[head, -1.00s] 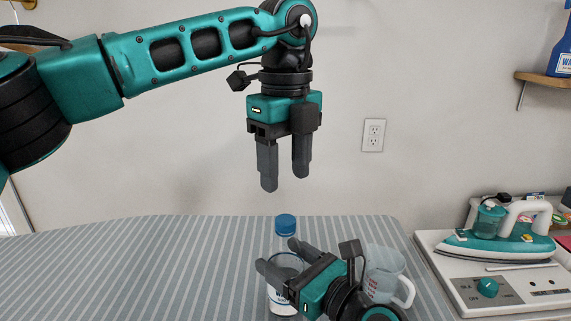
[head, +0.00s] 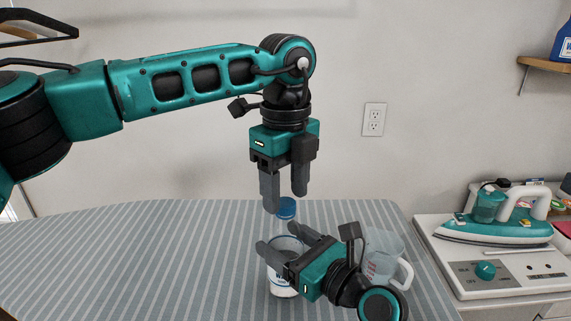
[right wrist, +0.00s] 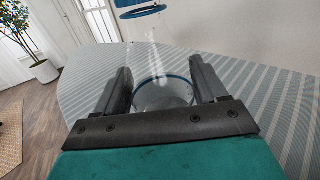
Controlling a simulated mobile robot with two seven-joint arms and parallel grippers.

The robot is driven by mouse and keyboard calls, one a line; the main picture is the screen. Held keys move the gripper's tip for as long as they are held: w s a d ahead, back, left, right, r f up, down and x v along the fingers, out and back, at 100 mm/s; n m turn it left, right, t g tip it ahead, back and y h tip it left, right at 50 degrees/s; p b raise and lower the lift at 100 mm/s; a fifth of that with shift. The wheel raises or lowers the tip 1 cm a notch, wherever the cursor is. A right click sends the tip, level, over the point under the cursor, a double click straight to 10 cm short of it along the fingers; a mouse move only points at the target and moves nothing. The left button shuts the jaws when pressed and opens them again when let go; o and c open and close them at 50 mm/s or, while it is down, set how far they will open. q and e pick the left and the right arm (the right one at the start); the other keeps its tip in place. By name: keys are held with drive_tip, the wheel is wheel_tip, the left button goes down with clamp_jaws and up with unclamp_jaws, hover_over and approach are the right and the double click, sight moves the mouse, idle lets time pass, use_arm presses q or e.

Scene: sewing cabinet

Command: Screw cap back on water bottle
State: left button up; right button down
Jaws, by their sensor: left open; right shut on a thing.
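A clear water bottle (head: 283,290) with a white and blue label stands upright on the striped board. A blue cap (head: 286,208) sits at its top; I cannot tell whether it is threaded on. My right gripper (head: 281,239) is shut around the bottle's body from the right. In the right wrist view, the clear bottle (right wrist: 163,95) is between the two fingers, and part of a blue ring, apparently the cap (right wrist: 142,12), shows at the top edge. My left gripper (head: 285,204) points down, open, with its fingertips around cap height; contact with the cap is unclear.
A clear measuring cup (head: 383,258) stands just right of the bottle, partly behind my right gripper. A teal and white iron (head: 495,218) rests on a white base (head: 445,240) at right. The striped board (head: 130,250) is clear to the left.

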use_arm(q)
drive_tip(key=shift+f, duration=0.7)
drive_tip(key=shift+c, duration=0.5)
